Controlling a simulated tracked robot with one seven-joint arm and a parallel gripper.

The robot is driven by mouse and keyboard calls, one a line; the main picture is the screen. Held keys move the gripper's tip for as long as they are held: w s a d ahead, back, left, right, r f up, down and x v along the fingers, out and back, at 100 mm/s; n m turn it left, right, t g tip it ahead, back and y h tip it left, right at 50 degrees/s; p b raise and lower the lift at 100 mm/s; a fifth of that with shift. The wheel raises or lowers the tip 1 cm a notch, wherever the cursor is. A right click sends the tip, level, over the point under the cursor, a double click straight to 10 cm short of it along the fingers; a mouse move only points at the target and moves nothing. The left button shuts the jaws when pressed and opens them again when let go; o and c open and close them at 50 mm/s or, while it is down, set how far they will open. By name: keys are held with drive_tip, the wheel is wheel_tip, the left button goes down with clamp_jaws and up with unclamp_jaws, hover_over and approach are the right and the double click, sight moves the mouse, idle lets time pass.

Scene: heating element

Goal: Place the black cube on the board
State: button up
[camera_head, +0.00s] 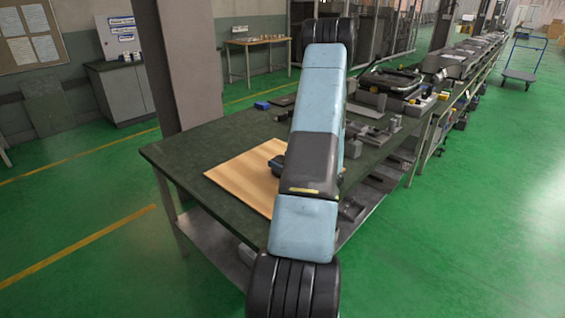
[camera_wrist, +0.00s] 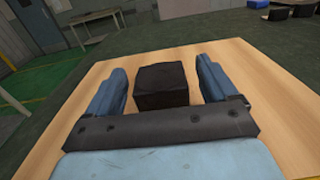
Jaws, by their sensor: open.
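The black cube (camera_wrist: 162,87) is in the wrist view, between the two blue fingers of my gripper (camera_wrist: 162,66). The fingers are open, with a gap on each side of the cube. The cube appears to rest on the light wooden board (camera_wrist: 255,80), which spreads around it; its underside is partly hidden by my gripper's crossbar. In the head view the board (camera_head: 238,172) lies on the dark green table, partly covered by my arm. The cube cannot be made out there. A dark part of my gripper (camera_head: 277,164) shows low over the board.
The dark green table top (camera_head: 200,145) is clear left of the board. A blue item (camera_head: 262,105) lies toward the back. Grey parts (camera_head: 375,132) and equipment (camera_head: 390,82) crowd the right side. Below is a shelf (camera_head: 215,240) with items.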

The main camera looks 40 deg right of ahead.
drive_tip(key=shift+s+d, duration=0.15)
drive_tip(key=shift+s, duration=1.75)
drive_tip(key=shift+s+d, duration=0.15)
drive_tip(key=shift+s, duration=1.7)
